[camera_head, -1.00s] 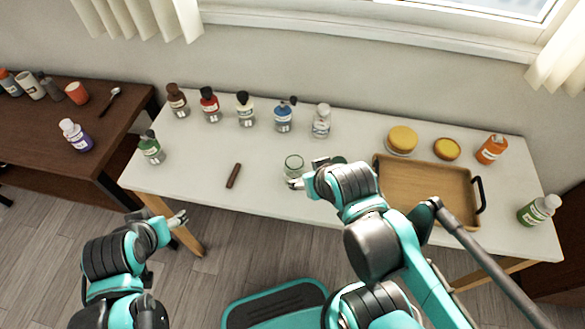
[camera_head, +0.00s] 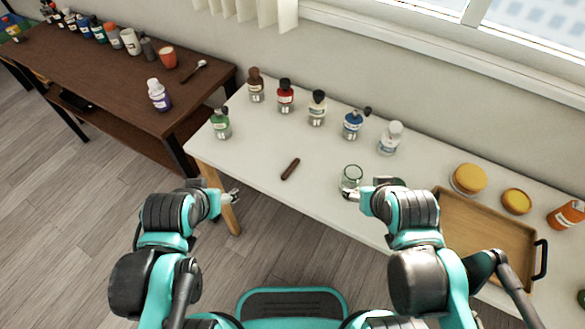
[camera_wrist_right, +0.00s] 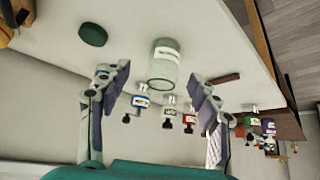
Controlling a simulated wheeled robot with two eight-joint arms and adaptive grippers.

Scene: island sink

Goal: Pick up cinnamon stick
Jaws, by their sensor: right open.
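The cinnamon stick (camera_head: 290,169), a short dark brown stick, lies on the white table left of the glass jar (camera_head: 351,178). It also shows in the right wrist view (camera_wrist_right: 222,79), beyond one finger. My right gripper (camera_head: 353,195) is at the jar's near side, to the right of the stick. In the right wrist view my right gripper (camera_wrist_right: 158,100) is open, and the jar (camera_wrist_right: 164,64) appears between its fingers; I cannot tell whether they touch it. My left gripper (camera_head: 235,197) is by the table's front left edge, away from the stick; its opening is unclear.
A wooden tray (camera_head: 490,235) and yellow rounds are at right. A dark green lid (camera_wrist_right: 93,34) lies near the jar. Table around the stick is clear.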

